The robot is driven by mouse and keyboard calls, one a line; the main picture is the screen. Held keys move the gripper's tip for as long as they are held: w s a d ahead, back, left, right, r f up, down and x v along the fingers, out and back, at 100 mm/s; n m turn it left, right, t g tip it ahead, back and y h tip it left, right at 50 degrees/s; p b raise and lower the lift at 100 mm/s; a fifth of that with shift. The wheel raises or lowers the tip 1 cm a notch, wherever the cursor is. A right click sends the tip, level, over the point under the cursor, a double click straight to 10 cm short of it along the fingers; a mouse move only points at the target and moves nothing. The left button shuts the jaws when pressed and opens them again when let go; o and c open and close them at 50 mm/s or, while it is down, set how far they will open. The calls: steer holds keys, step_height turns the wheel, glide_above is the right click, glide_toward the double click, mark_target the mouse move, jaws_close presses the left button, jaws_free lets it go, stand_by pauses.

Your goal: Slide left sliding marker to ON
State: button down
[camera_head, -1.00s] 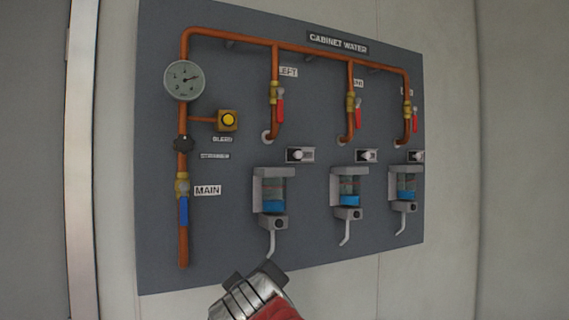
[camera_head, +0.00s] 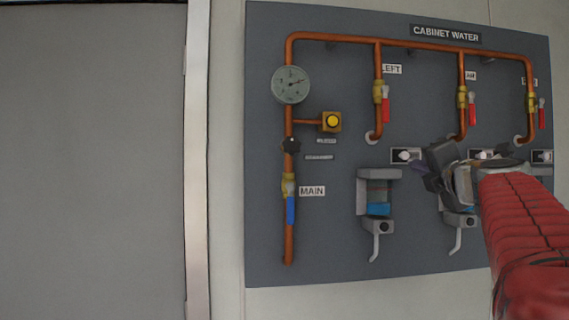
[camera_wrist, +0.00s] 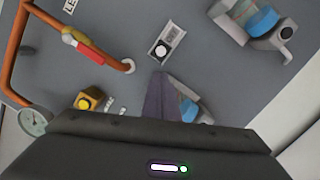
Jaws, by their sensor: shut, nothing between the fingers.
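The left sliding marker (camera_head: 403,155) is a white knob on a small grey plate, right of the left pipe's lower end. The knob sits toward the plate's left side. It also shows in the wrist view (camera_wrist: 161,50), at the lower-left end of its plate. My gripper (camera_head: 424,178) is shut and empty, just below and right of this marker in the head view. In the wrist view the dark fingers (camera_wrist: 160,100) point up toward the plate, with a visible gap in the picture. I cannot tell the depth between fingertips and panel.
The left dispenser (camera_head: 363,190) hangs below the marker, close to my gripper. My arm partly covers the middle dispenser (camera_head: 459,220). The left red valve handle (camera_head: 386,110) is above. A gauge (camera_head: 291,85) and the blue main handle (camera_head: 291,210) are further left.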

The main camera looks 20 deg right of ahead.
stand_by(0.3)
glide_toward(393, 160)
steer(key=shift+x, duration=2.35)
steer(key=shift+d, duration=0.1)
